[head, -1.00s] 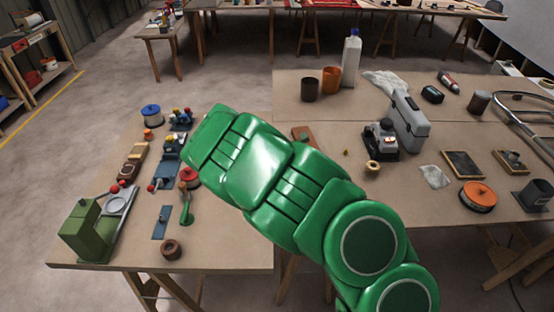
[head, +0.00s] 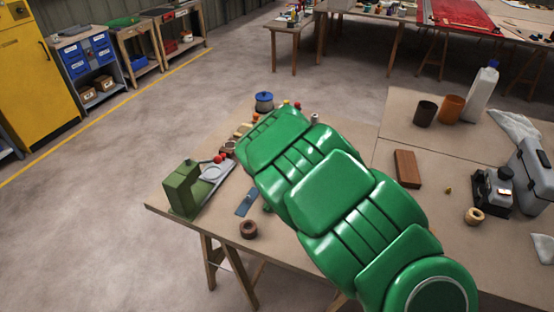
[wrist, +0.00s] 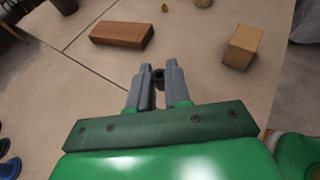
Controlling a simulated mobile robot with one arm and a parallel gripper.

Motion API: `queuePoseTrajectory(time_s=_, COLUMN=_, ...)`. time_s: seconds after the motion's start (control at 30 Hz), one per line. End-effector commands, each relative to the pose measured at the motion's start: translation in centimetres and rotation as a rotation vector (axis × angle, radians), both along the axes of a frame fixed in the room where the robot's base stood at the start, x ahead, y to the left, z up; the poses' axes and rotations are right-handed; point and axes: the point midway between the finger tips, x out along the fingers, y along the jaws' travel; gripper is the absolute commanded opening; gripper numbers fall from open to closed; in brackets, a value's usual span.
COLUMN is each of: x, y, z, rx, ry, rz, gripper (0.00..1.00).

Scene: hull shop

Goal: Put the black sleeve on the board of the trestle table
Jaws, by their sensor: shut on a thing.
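My gripper (wrist: 157,87) is shut on a small dark ring-shaped piece, the black sleeve (wrist: 158,76), which shows between the fingertips in the wrist view. The tan board of the trestle table (wrist: 100,75) lies beneath and beyond the fingers. I cannot tell how high the sleeve is above the board. In the head view the board (head: 300,240) is partly covered by my green arm, and the gripper and sleeve are hidden behind it.
A red-brown block (wrist: 123,35) and a tan block (wrist: 242,45) lie beyond my fingers. A green machine (head: 183,188) and a brown ring (head: 248,229) are at the board's left. Cups (head: 425,113), a bottle (head: 482,92) and a grey case (head: 533,172) stand right.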

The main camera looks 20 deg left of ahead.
Motion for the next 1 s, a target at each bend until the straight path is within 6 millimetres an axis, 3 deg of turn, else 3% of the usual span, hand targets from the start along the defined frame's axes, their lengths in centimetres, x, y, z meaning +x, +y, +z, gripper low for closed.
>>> queuePoseTrajectory(time_s=0.4, x=-5.4, y=8.2, z=0.6, rx=0.001, ry=0.0, rz=0.054, gripper=0.0)
queuePoseTrajectory(time_s=1.0, x=-15.1, y=17.3, z=1.3, rx=-0.001, ry=-0.001, rz=0.126, gripper=0.0)
